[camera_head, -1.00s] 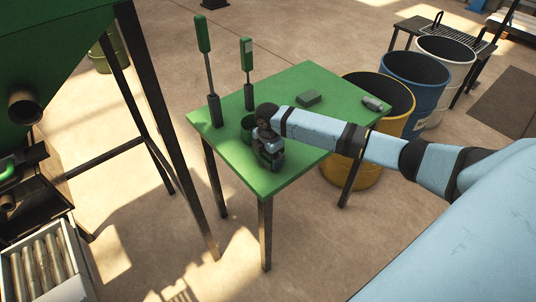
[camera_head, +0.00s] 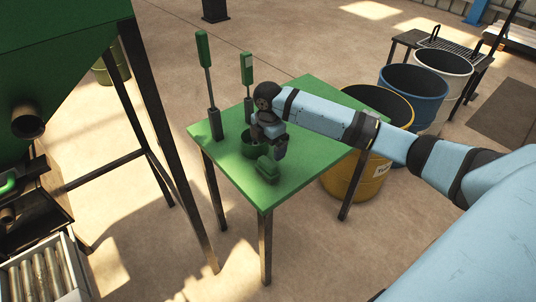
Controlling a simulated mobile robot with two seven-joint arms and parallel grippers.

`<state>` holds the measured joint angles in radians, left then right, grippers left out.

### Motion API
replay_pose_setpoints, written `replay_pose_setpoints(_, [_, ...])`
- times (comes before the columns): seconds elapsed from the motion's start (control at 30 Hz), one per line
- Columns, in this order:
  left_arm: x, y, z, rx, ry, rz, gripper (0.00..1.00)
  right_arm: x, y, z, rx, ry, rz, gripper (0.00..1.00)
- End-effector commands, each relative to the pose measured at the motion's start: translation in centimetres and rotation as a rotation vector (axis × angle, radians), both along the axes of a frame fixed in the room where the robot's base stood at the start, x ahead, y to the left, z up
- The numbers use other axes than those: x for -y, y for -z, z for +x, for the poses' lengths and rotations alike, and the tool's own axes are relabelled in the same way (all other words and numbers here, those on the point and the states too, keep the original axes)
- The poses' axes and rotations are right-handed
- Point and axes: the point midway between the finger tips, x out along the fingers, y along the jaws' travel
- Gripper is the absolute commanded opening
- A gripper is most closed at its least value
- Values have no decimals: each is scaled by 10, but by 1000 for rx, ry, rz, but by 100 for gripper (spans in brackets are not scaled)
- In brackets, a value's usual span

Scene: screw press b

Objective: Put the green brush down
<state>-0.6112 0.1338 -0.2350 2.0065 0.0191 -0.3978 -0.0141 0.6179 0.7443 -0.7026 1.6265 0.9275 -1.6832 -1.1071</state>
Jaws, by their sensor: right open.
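The green brush (camera_head: 267,169) rests on the green table (camera_head: 232,173) near its front, a small block-like shape. My right gripper (camera_head: 278,152) is open, just above and behind the brush, and appears clear of it. Its fingers are small and partly hidden by the wrist. A round green container (camera_head: 248,144) stands on the table just left of the gripper. My left gripper is not in view.
Two upright tools with green handles (camera_head: 203,50) (camera_head: 247,69) stand at the table's left edge. Yellow (camera_head: 352,178), blue (camera_head: 412,88) and white (camera_head: 443,70) drums stand at right. A green machine (camera_head: 60,50) and a crate of rolls (camera_head: 42,272) are at left.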

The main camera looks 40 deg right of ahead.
Motion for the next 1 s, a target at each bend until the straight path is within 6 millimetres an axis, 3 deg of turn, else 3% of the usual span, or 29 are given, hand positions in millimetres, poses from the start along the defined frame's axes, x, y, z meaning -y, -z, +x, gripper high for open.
replay_pose_setpoints(0.07, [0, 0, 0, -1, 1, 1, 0, 0, -7, 0, 1, 1, 0, 100])
replay_pose_setpoints(0.17, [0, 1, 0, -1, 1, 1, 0, -8, 0, -4, 12, 14, 14, 100])
replay_pose_setpoints(0.27, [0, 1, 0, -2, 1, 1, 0, -33, 29, -14, 54, 63, 61, 100])
replay_pose_setpoints(0.37, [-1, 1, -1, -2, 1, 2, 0, -72, 70, -34, 125, 161, 151, 100])
replay_pose_setpoints(0.5, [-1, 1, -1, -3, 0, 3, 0, -124, 116, -70, 232, 353, 312, 100])
replay_pose_setpoints(0.7, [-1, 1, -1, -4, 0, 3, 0, -169, 152, -124, 337, 627, 513, 100])
replay_pose_setpoints(0.83, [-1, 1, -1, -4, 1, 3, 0, -185, 165, -171, 409, 855, 658, 100])
replay_pose_setpoints(1.0, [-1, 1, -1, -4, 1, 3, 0, -186, 166, -227, 499, 1108, 800, 100])
